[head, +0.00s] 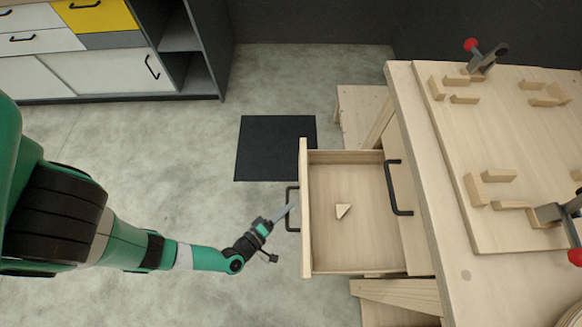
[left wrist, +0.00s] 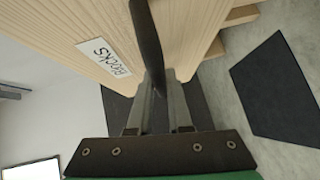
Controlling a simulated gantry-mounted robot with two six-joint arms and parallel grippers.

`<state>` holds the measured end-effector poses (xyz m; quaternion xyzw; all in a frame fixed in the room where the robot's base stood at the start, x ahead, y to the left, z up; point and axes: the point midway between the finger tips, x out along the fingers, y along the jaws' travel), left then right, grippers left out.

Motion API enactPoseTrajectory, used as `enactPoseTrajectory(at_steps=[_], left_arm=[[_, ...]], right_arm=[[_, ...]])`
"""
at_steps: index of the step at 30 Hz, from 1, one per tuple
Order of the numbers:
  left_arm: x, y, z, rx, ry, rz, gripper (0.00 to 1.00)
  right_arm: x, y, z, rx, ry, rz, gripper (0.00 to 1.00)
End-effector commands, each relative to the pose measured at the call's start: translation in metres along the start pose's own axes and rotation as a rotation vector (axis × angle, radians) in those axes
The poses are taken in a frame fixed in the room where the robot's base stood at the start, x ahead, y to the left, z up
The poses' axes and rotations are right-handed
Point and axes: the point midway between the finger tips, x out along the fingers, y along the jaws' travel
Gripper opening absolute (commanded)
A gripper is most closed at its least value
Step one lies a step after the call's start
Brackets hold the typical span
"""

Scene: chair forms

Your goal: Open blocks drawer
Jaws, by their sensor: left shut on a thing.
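The blocks drawer (head: 360,190) is pulled out from the wooden workbench, and its inside shows from above. A small triangular wooden block (head: 343,210) lies on its floor. In the left wrist view the drawer front (left wrist: 180,40) bears a white label (left wrist: 104,58) reading BLOCKS. My left gripper (head: 289,208) is at the drawer's black handle (head: 292,196), which also shows in the left wrist view (left wrist: 147,40). The gripper is shut on the handle, with a finger on each side of it. My right gripper is not in view.
A second black handle (head: 396,188) is on a front behind the open drawer. The bench top (head: 440,240) holds a board with wooden pieces and red-knobbed clamps (head: 484,58). A black mat (head: 274,147) lies on the floor. Cabinets stand at the back left.

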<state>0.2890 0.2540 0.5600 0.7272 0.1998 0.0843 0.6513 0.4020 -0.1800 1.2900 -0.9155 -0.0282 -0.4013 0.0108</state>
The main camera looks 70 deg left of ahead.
Motion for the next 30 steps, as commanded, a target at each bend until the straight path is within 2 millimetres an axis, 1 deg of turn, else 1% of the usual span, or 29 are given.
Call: enactPoseTrajectory(at_steps=[14, 15, 19, 30], left_arm=[[-0.0028, 0.0006, 0.0004, 0.002, -0.013, 0.004, 0.00], [-0.0028, 0.0006, 0.0004, 0.002, -0.013, 0.004, 0.23], [-0.0028, 0.0003, 0.0004, 0.002, -0.013, 0.003, 0.46], [-0.0047, 0.0002, 0.0010, 0.001, -0.015, 0.002, 0.47]], right_arm=[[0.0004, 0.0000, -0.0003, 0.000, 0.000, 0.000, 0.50], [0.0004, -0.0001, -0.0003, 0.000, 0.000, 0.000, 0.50], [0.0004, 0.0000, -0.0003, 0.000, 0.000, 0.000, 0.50], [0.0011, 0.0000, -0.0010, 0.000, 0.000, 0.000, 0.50]])
